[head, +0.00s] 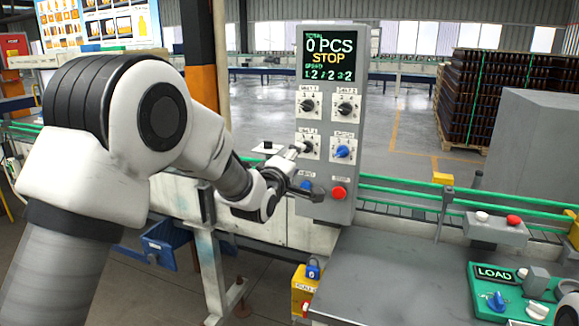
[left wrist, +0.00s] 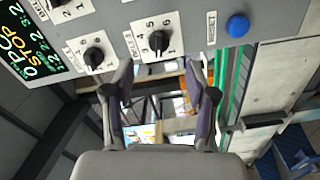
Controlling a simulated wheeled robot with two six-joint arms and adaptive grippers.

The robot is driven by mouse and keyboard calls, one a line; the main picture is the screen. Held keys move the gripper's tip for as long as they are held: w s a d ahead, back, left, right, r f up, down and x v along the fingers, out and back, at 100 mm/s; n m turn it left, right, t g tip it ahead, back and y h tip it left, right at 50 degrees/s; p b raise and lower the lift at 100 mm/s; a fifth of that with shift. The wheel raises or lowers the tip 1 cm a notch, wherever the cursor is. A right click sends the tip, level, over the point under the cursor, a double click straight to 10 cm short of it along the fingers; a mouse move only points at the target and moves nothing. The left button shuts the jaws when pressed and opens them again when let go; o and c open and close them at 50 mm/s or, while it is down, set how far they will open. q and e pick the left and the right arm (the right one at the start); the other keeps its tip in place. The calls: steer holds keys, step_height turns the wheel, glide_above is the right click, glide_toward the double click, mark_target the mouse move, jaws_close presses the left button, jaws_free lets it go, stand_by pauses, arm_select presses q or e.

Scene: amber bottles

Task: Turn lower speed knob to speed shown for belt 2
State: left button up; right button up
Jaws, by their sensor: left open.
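A grey control panel (head: 325,60) stands upright, with a display (head: 328,54) reading "0 PCS STOP" and a small speed row that seems to give 2 for belt 2. Below are two upper black knobs (head: 308,105) (head: 346,108), a lower-left black knob (left wrist: 158,42) on a white numbered plate and a lower-right blue knob (head: 343,151). My left gripper (head: 308,170) is open at the panel's lower left. In the left wrist view its fingers (left wrist: 159,75) are spread, empty, with the lower-left knob just beyond the tips. That knob's exact pointer setting is unclear.
A red button (head: 338,192) sits low on the panel; a blue button (left wrist: 237,26) shows in the left wrist view. A green-railed conveyor (head: 400,190) runs behind. A grey table (head: 390,270) with a green LOAD box (head: 494,272) is at the right.

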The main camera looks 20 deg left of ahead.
arm_select(q)
steer(key=s, duration=0.4)
steer(key=shift+s, duration=0.2)
steer(key=s+f+g, duration=0.3)
steer(key=s+f, duration=0.1)
steer(key=f, duration=0.8)
steer(key=s+a+f+g, duration=0.15)
steer(key=s+f, duration=0.25)
steer(key=f, duration=0.9)
steer(key=s+f+g, duration=0.4)
steer(key=f, duration=0.8)
steer(key=s+f+m+g, duration=0.2)
steer(key=s+f+g, duration=0.1)
steer(key=s+f, duration=0.5)
steer(key=s+f+m+g, duration=0.3)
steer(key=s+f, duration=0.2)
steer(key=s, duration=0.6)
steer(key=s+m+g, duration=0.3)
steer(key=s+m, duration=0.6)
steer(key=s, duration=0.4)
steer(key=shift+f+y, duration=0.25)
steer(key=shift+y, duration=0.05)
